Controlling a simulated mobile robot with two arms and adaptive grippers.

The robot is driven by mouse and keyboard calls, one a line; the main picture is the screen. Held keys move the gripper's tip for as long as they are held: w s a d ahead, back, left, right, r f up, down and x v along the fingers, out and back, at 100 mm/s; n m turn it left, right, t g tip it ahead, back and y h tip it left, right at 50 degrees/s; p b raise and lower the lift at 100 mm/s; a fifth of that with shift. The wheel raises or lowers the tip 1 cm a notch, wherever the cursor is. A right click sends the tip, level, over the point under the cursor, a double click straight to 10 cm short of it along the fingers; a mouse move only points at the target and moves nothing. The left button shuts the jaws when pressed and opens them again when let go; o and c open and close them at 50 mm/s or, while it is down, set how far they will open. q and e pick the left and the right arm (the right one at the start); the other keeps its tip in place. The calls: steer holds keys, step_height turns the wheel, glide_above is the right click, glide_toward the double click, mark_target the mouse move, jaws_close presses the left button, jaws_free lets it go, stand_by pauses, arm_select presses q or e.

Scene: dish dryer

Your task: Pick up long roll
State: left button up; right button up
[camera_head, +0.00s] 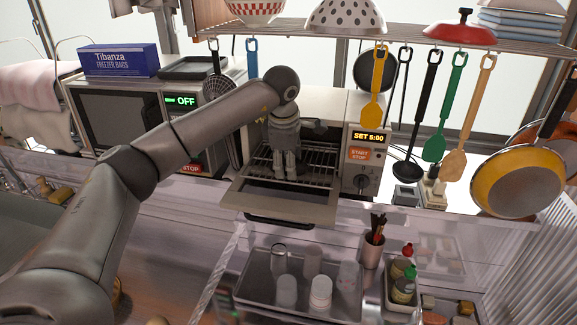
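The toaster oven (352,130) stands at the centre of the counter with its door (290,196) folded down and its wire rack (262,158) showing. My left arm reaches in from the left, and my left gripper (288,174) points down inside the oven opening, just over the rack. The fingers are small and seen from behind, so I cannot tell whether they are open or hold anything. I cannot make out a long roll; the gripper hides part of the rack. My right gripper is not in view.
A microwave (135,112) stands left of the oven, with a freezer bag box (118,60) on top. Utensils, including a yellow spatula (376,85), hang from a shelf (340,36) above. A tray (255,285) of jars lies in front. A yellow pan (515,182) hangs at right.

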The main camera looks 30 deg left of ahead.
arm_select(q)
steer(key=c, duration=0.5)
